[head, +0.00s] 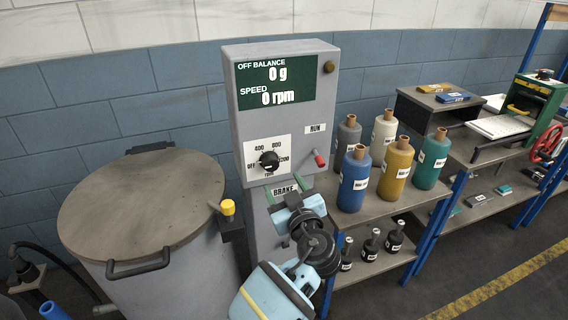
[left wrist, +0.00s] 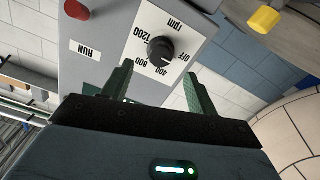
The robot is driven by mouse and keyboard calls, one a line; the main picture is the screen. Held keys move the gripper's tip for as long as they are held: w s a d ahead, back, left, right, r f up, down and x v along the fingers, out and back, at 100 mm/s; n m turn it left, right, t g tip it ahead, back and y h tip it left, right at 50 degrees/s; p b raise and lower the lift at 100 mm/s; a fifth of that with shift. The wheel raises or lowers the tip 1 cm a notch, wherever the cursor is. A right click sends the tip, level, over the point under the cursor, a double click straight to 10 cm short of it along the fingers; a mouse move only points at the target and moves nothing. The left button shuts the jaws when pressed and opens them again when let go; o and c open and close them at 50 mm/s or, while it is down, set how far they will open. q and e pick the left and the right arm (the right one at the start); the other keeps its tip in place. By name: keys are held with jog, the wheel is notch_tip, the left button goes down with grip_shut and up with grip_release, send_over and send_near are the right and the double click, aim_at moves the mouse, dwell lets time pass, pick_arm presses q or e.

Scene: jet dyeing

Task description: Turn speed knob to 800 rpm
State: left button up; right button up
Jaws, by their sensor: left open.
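The speed knob (head: 268,161) is a round black dial on a white plate marked OFF, 400, 800 and 1200 rpm, on the front of a grey control box (head: 325,135). Its pale mark appears to point toward OFF. The display (head: 276,83) reads 0 g and 0 rpm. My left gripper (head: 284,187) is open and empty just below the knob, in front of the BRAKE label. In the left wrist view the knob (left wrist: 160,51) shows beyond and between the two green fingertips (left wrist: 157,78), apart from them. My right gripper is not in view.
A red switch (head: 320,160) sits beside the RUN label, right of the knob. A yellow-topped knob (head: 228,207) is by the large lidded drum (head: 140,205) at left. Several bottles, including a blue one (head: 354,185), stand on the bench at right.

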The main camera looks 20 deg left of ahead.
aim_at(272, 167)
pick_arm(q)
jog(key=p+x, duration=0.1)
jog(key=x, duration=0.5)
jog(key=shift+w+a+r, duration=0.2)
jog(key=shift+a, duration=0.15)
jog(key=shift+w+a+f, duration=0.1)
jog(key=shift+w+a, duration=0.2)
jog(key=shift+w, duration=0.1)
